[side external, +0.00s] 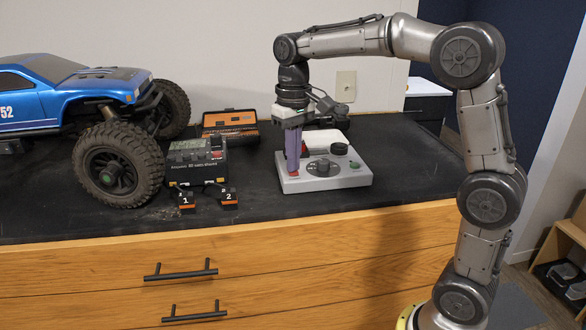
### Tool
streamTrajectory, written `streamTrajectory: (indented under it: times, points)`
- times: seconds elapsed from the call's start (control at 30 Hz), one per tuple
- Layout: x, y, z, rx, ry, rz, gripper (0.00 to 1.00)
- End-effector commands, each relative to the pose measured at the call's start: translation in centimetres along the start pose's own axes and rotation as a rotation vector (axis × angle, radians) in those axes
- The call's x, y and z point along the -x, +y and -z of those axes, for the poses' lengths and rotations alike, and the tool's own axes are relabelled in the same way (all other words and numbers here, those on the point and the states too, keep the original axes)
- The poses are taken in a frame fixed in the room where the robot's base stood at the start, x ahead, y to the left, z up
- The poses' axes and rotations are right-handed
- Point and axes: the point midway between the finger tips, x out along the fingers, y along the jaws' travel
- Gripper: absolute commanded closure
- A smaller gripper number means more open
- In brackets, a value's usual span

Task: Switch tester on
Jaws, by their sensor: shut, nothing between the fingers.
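The tester, a light grey box (345,181) with a large dark knob (322,167), sits on the dark counter mat. A red part (294,175) shows at its front left corner, and a small green part (355,164) at its right. A round black piece (339,149) stands toward its back. My gripper (293,171) is shut and empty, pointing down over the tester's left side, its purple fingers at or just above the red part. I cannot tell whether they touch. The fingers and wrist hide part of the tester's left and back.
A blue RC truck (70,95) with large black tyres stands at the left. A dark boxed device (197,163) with leads tagged 1 (186,200) and 2 (229,197) lies left of the tester. Behind is an open orange-black case (230,124). The mat right of the tester is clear.

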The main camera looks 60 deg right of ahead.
Motion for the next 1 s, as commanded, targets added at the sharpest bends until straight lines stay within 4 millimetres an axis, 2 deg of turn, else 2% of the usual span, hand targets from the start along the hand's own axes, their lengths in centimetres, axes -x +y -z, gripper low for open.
streamTrajectory:
  times: [0.47, 1.0]
  points:
    - [-0.4, 0.0, 0.0, 0.000, 0.000, 0.000, 1.00]
    - [3.5, 0.0, 0.1, 0.000, 0.002, 0.000, 1.00]
